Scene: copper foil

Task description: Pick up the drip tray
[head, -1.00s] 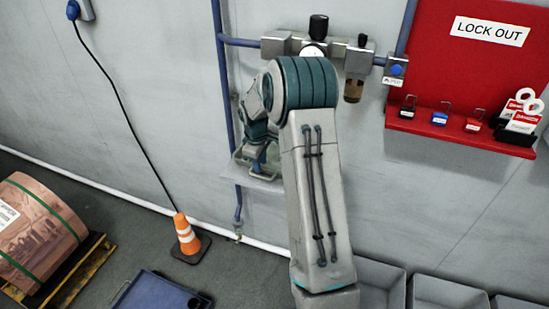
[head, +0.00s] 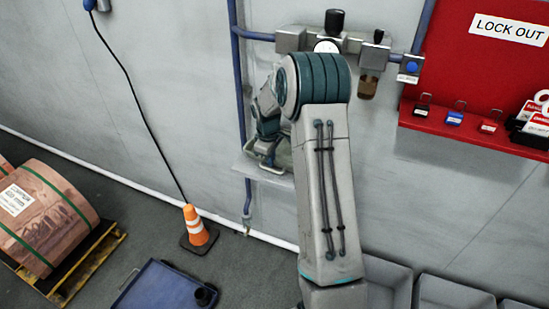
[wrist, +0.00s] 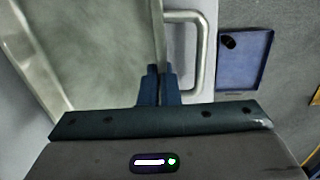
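The drip tray is a metal tray with a raised rim and a bent-bar handle. In the head view the tray (head: 272,164) is on a small wall shelf (head: 248,171), partly hidden by my arm. In the wrist view the tray (wrist: 95,50) fills the upper left, tilted in the picture, with its handle (wrist: 202,50) to the right. My gripper (wrist: 160,70) is at the tray's handle-side wall, its two fingers close together with the rim running down between them. It appears shut on that rim. In the head view my arm hides the fingertips.
Pipes and a regulator (head: 327,46) are on the wall above the shelf. A red lock-out board (head: 440,80) hangs at the right, above grey bins (head: 455,295). A blue tray (head: 165,288), a traffic cone (head: 197,230) and a copper coil (head: 50,215) on a pallet are at the left.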

